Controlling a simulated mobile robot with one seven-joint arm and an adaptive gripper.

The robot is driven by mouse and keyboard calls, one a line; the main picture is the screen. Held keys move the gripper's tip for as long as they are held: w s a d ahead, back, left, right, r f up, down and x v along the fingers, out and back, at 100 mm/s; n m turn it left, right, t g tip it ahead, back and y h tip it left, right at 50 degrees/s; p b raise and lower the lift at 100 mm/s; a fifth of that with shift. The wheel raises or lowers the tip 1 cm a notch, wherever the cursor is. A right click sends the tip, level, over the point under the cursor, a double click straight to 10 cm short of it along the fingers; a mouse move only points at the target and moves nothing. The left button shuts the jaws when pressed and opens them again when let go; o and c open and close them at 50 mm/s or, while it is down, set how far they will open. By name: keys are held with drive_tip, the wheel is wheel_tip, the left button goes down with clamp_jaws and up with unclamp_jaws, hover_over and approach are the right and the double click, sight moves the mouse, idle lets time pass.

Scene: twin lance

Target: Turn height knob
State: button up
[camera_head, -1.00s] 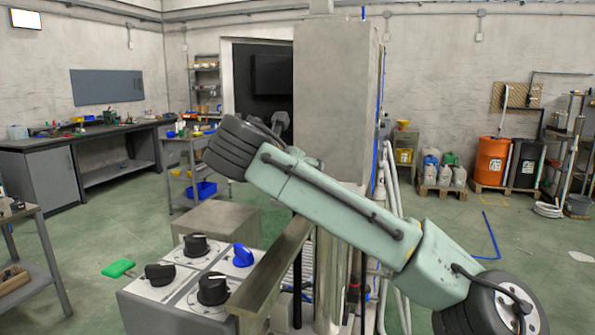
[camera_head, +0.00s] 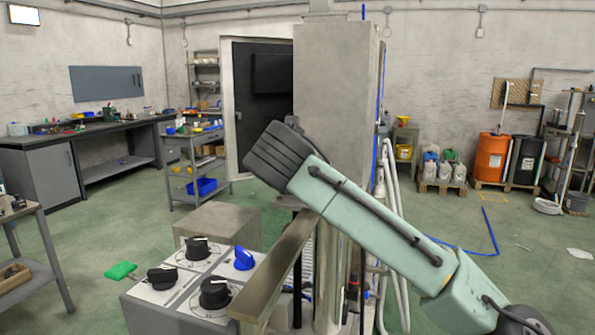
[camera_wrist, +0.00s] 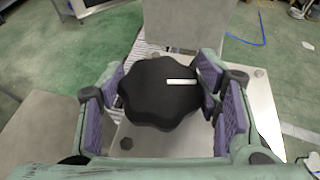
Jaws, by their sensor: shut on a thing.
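In the wrist view a black lobed knob (camera_wrist: 155,95) with a white mark sits over a light metal plate (camera_wrist: 255,100). My gripper (camera_wrist: 164,84) is around it, with purple pads at its left and right sides, shut on it. I cannot tell from its face whether this is the height knob. The head view does not show my gripper. There, a panel (camera_head: 188,285) at lower centre-left bears three black pointer knobs (camera_head: 214,292) and a blue one (camera_head: 243,258).
A tall grey column (camera_head: 335,105) stands behind my arm, with a slanted metal bar (camera_head: 278,270) beside the panel. A wheeled shelf cart (camera_head: 197,163) and workbench (camera_head: 90,130) are at left, orange and black bins (camera_head: 493,158) at right. Green floor is open between.

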drive_tip(key=o, duration=1.2)
drive_tip(key=v, duration=1.2)
